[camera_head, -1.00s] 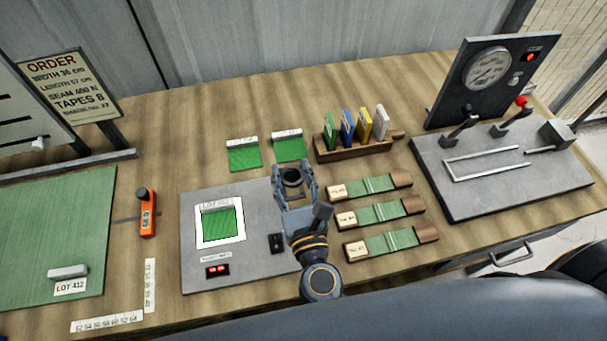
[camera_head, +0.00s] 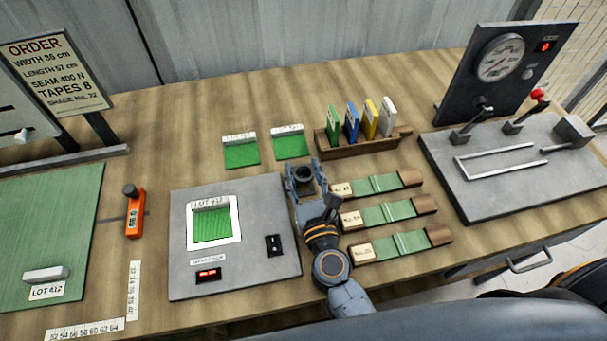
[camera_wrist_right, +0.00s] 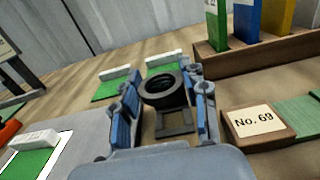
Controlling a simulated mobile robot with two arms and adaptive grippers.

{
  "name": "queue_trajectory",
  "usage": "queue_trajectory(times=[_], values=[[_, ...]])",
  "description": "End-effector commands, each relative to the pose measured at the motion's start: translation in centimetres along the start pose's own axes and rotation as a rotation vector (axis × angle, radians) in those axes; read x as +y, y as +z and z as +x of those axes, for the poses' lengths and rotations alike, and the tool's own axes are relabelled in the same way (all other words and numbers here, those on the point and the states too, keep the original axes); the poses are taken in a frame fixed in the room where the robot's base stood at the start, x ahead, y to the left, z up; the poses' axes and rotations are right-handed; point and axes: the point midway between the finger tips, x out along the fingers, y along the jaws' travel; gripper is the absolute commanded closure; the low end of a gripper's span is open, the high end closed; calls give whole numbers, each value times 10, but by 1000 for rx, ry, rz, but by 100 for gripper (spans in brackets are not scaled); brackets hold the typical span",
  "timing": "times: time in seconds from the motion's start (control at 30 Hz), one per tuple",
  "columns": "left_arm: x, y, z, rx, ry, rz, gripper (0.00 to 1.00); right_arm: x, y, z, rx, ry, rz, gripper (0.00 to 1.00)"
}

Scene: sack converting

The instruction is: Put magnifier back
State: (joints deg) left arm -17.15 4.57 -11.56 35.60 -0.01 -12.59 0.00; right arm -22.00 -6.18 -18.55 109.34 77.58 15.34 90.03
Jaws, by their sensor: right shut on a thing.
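The magnifier is a small black round lens (camera_head: 304,174) on a dark square frame, best seen in the right wrist view (camera_wrist_right: 162,88). My right gripper (camera_head: 305,178) is shut on it, with a blue-padded finger on each side. In the head view it is just right of the grey inspection panel's upper right corner, left of the top seam strip. The grey panel (camera_head: 262,190) carries a white-framed green sample (camera_head: 212,224) marked LOT 412. I cannot tell whether the magnifier touches the table. My left gripper is not in view.
Two green swatches (camera_head: 241,156) lie behind the panel. A wooden holder (camera_head: 370,148) with several coloured cards stands behind the gripper. Several seam strips (camera_head: 400,212) lie close on its right. An orange tool (camera_head: 134,212) is left of the panel. A tester (camera_head: 520,165) stands far right.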

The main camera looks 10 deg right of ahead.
Motion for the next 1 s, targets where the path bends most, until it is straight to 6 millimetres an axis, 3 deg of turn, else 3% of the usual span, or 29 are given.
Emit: queue_trajectory(times=[0.23,0.27,0.37,0.77,1.0], values=[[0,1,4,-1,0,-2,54,0,-4,0,-1,0,0,92],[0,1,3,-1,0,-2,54,0,-2,0,0,0,0,52],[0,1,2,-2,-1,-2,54,0,-2,0,0,0,0,33],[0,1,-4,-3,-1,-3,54,0,4,0,0,0,0,33],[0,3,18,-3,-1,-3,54,0,-5,-44,4,2,-1,33]])
